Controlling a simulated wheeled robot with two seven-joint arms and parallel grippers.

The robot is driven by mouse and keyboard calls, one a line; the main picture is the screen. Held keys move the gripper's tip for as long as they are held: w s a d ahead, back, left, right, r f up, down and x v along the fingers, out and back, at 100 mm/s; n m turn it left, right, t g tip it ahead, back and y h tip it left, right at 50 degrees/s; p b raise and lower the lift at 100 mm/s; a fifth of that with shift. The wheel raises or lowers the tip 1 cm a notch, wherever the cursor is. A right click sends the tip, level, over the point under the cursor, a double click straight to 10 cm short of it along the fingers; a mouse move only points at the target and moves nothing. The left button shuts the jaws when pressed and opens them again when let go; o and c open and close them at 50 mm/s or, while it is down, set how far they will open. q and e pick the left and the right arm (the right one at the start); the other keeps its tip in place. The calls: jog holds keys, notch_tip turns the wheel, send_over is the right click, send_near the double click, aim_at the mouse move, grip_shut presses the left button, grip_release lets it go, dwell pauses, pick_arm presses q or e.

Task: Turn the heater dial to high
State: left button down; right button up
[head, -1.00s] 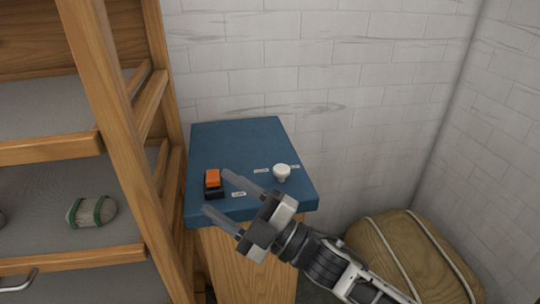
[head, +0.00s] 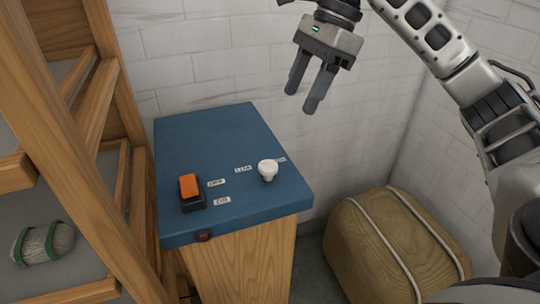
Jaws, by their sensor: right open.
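The white heater dial (head: 267,170) stands on the blue top (head: 206,128) of a wooden cabinet, toward its right side. Small white labels lie around it; one label (head: 243,169) is to its left and another is partly hidden behind it. Their print is too small to read surely. An orange rocker switch (head: 189,187) in a black housing sits left of the dial, with two labels beside it. My right gripper (head: 302,98) is open and empty, pointing down, above and behind the dial and apart from it. My left gripper is out of view.
A wooden shelf rack (head: 88,150) stands at the left, with a grey skein (head: 43,244) banded in green. A dark red round knob (head: 204,236) is on the blue top's front edge. A tan strapped bale (head: 392,245) lies at the right. White brick walls close the back.

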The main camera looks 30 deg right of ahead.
aim_at(269, 164)
jog(key=x, duration=1.4)
jog(key=shift+a+b, duration=0.2)
jog(key=shift+b, duration=0.15)
jog(key=c, duration=1)
